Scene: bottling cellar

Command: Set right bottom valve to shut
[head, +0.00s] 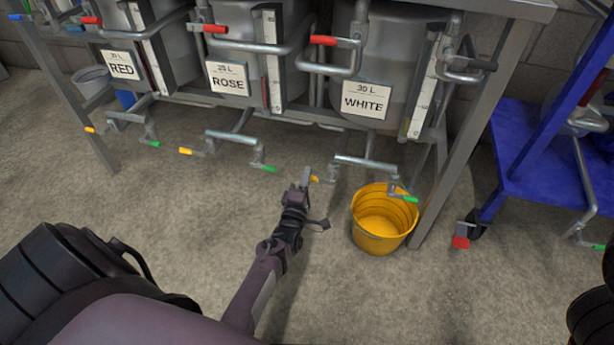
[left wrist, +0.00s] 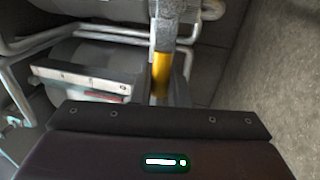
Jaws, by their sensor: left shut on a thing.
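The tank labelled WHITE (head: 366,98) is the rightmost of three on the rack. Under it runs a grey bottom pipe (head: 365,162) with a yellow-handled valve (head: 315,179) at its left end and a green-handled valve (head: 410,198) at its right end. My left gripper (head: 306,177) is at the yellow handle and shut on it. The yellow handle also shows in the left wrist view (left wrist: 162,73), partly covered by the gripper. The exact angle of the handle is hard to tell. My right gripper is not in view.
A yellow bucket (head: 380,220) stands on the floor under the green-handled valve, right of my left gripper. A rack leg (head: 465,130) rises beside it. A blue trolley (head: 520,170) stands at the right. ROSE (head: 227,78) and RED (head: 122,65) tanks have similar bottom valves.

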